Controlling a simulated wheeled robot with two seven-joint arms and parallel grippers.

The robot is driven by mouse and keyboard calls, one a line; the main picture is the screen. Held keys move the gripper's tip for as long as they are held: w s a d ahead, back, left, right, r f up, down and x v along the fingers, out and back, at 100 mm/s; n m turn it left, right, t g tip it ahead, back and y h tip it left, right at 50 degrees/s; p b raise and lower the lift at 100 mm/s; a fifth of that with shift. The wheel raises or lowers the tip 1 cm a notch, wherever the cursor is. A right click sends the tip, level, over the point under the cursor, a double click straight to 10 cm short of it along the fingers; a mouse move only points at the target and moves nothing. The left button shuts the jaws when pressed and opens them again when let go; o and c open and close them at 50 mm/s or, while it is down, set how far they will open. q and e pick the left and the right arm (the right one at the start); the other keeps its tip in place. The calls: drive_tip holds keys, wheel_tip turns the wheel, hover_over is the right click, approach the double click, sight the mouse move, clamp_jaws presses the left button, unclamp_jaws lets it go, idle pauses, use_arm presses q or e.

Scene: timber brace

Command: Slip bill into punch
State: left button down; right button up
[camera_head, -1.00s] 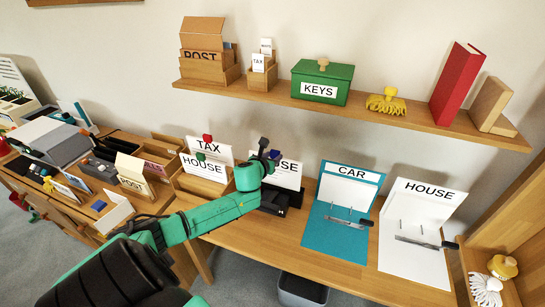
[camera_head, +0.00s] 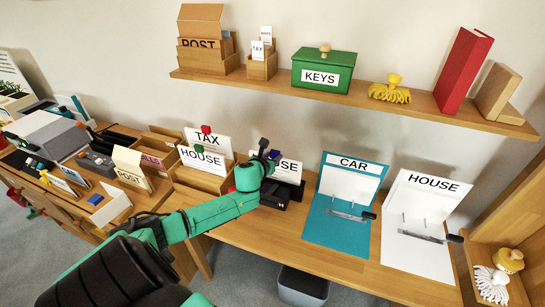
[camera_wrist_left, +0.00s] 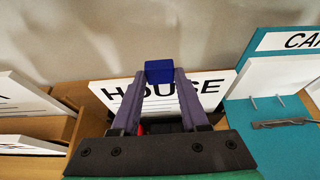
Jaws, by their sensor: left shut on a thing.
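My left gripper (camera_head: 268,155) is shut on the small blue block (camera_wrist_left: 159,71) at the top edge of a white bill lettered HOUSE. The bill (camera_head: 291,168) stands roughly upright at the black punch (camera_head: 272,194) on the desk. My right gripper is not in view.
A teal CAR binder (camera_head: 322,225) and a white HOUSE binder (camera_head: 415,262) lie open to the right, with upright prongs. A wooden box (camera_head: 200,181) with TAX and HOUSE cards stands close at left. The shelf (camera_head: 430,103) runs above. Bare desk lies in front.

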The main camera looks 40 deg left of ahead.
use_arm(q)
drive_tip(key=shift+f+b, duration=0.5)
drive_tip(key=shift+f, duration=0.25)
unclamp_jaws()
wheel_tip(320, 180, up, 8)
drive_tip(key=p, duration=0.8)
drive_tip(key=shift+f, duration=0.1)
idle(0.3)
